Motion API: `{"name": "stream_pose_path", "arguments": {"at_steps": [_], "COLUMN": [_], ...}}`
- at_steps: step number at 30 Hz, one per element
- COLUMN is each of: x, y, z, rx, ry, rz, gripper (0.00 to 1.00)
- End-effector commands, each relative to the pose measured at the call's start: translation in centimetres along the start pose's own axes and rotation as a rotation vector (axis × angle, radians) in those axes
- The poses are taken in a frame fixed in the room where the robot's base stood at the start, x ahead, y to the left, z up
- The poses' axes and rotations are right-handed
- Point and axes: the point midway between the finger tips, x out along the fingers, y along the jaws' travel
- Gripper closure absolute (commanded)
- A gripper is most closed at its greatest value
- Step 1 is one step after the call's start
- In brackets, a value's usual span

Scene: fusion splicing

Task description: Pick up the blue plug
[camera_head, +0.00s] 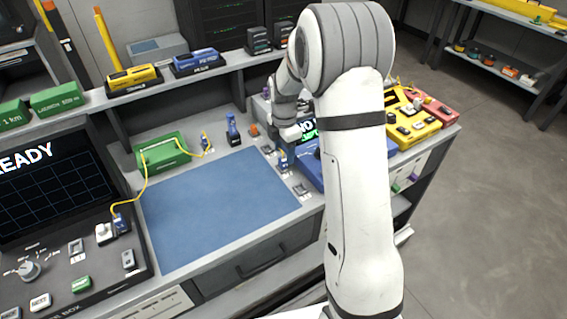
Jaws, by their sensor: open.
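A small blue plug (120,224) sits at the front-right edge of the black instrument on the left, at one end of a yellow cable. A second small blue piece (206,142) is at the cable's other end, behind the mat. I cannot tell which one the task names. My gripper (291,131) is small at the end of my wrist, above the bench right of the mat and well away from the plug on the instrument. It is open; its fingers are hard to make out and partly hidden by my arm.
The blue mat (215,205) is clear. A green box (162,152) carries the yellow cable. A dark blue upright device (232,130) stands behind the mat. A blue machine with a lit screen (307,130) is partly behind my arm. A yellow case (410,120) stands right. A shelf (225,68) runs behind.

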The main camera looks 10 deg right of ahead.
Motion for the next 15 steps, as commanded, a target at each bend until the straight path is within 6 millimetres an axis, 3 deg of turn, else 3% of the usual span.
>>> {"name": "stream_pose_path", "arguments": {"at_steps": [7,15], "x": [3.6,4.5], "y": [0.3,0.3], "z": [-0.2,-0.2], "rx": [0.002,0.003], "ry": [0.0,-0.001], "rz": [-0.001,0.002], "gripper": [0.49,0.49]}}
